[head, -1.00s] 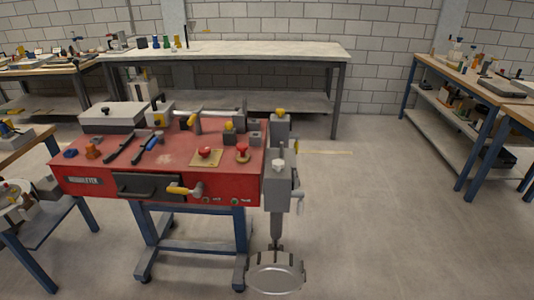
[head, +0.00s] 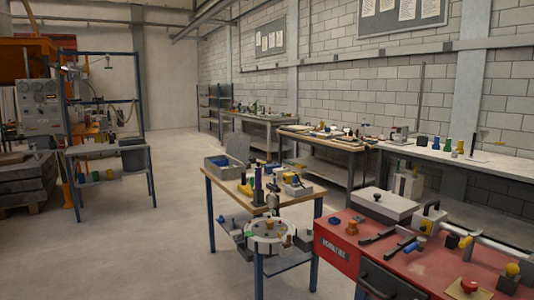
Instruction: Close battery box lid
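A grey open-topped box (head: 222,170) stands at the back left of the small wooden-topped table. A dark grey panel (head: 238,147) stands upright at its back edge and looks like a raised lid; I cannot tell for certain that this is the battery box. Blue and other small items show at the box, too small to make out. On the red bench, another grey box (head: 383,207) has a flat top with a black knob, and it looks closed. Neither of my grippers is in view.
The red bench (head: 345,245) stands close on the right. Open concrete floor (head: 150,250) lies left of the table. A blue-framed stand (head: 108,150) is farther left.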

